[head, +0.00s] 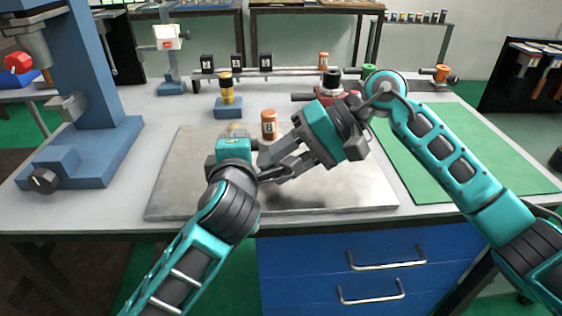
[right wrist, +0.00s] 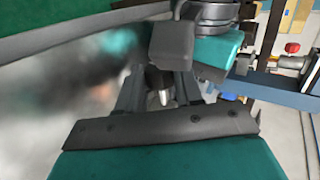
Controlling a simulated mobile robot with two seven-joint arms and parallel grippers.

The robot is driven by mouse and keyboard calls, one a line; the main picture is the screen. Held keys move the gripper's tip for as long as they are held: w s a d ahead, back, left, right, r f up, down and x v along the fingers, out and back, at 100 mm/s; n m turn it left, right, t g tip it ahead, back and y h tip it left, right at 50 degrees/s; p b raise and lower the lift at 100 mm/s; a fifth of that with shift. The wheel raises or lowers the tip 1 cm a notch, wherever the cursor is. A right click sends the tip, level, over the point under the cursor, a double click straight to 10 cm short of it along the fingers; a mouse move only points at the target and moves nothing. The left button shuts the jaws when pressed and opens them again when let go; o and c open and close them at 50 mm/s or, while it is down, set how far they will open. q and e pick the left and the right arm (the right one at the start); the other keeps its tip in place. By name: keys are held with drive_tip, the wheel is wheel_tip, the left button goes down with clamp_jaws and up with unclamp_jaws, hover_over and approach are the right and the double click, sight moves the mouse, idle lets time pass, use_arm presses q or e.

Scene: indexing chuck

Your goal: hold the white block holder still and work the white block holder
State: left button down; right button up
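A white block with a red mark (head: 167,38) sits on a blue stand at the back left, apart from both grippers. I cannot tell for sure that it is the white block holder. My right gripper (head: 274,162) reaches left over the metal plate (head: 340,190), its grey fingers apart. In the right wrist view, a small pale-tipped piece (right wrist: 163,97) shows between these fingers; whether they touch it is unclear. My left gripper (head: 238,148) is close beside the right one, over the plate. Its fingertips are mostly hidden, and whatever lies between the two grippers is covered.
An orange labelled bottle (head: 269,125) stands just behind the grippers. A yellow and black piece on a blue block (head: 228,108) is further back. A tall blue press (head: 95,110) stands at left. A green mat (head: 450,150) leaves free room at right.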

drive_tip(key=shift+o, duration=0.8)
drive_tip(key=s+v, duration=0.1)
drive_tip(key=v, duration=1.1)
drive_tip(key=shift+w, duration=0.4)
drive_tip(key=shift+r, duration=0.15)
